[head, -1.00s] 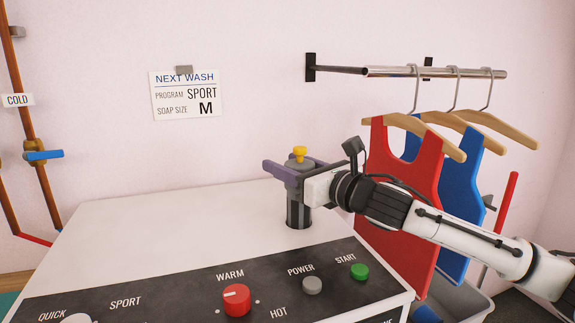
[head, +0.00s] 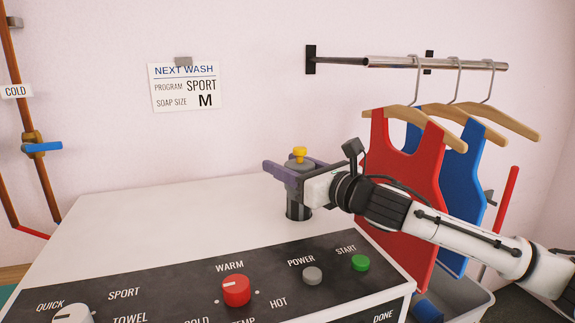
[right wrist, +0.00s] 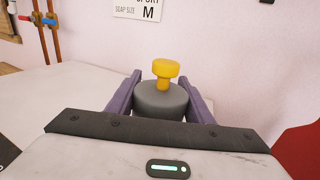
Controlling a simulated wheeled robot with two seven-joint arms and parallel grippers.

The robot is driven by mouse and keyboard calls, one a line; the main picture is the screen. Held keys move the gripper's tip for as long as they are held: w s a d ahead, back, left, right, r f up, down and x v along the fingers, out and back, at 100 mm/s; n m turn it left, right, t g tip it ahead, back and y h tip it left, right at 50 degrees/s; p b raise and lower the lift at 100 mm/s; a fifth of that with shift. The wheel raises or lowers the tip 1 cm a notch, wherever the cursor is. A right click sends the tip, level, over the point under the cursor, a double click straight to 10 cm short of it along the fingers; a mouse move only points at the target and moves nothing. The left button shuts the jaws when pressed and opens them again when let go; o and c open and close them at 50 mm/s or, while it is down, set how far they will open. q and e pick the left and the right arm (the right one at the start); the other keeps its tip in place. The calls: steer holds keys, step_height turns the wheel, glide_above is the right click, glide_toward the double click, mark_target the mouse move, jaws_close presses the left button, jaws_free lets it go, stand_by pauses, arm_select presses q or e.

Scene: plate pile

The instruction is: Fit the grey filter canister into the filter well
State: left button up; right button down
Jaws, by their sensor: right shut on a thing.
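The grey filter canister (head: 299,163) with a yellow knob stands upright between the purple fingers of my right gripper (head: 288,171), above the white machine top. The right wrist view shows its grey lid (right wrist: 158,102) and yellow knob (right wrist: 165,69), with a finger on each side. Below the fingers a short dark, striped cylindrical part (head: 298,208) shows and meets the machine top. The filter well's opening is not visible; the canister and gripper hide that spot. My left gripper is not in view.
The white machine top (head: 190,225) is clear to the left. Its dark front panel (head: 180,290) carries a red dial (head: 236,290) and buttons. Red (head: 395,190) and blue (head: 465,200) garments hang right of the machine behind my right arm. A grey bin (head: 465,303) stands below them.

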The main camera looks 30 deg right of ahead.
steer(key=c, duration=0.8)
jaws_free()
steer(key=shift+c, duration=0.2)
steer(key=shift+o, duration=0.2)
steer(key=shift+s+f, duration=0.1)
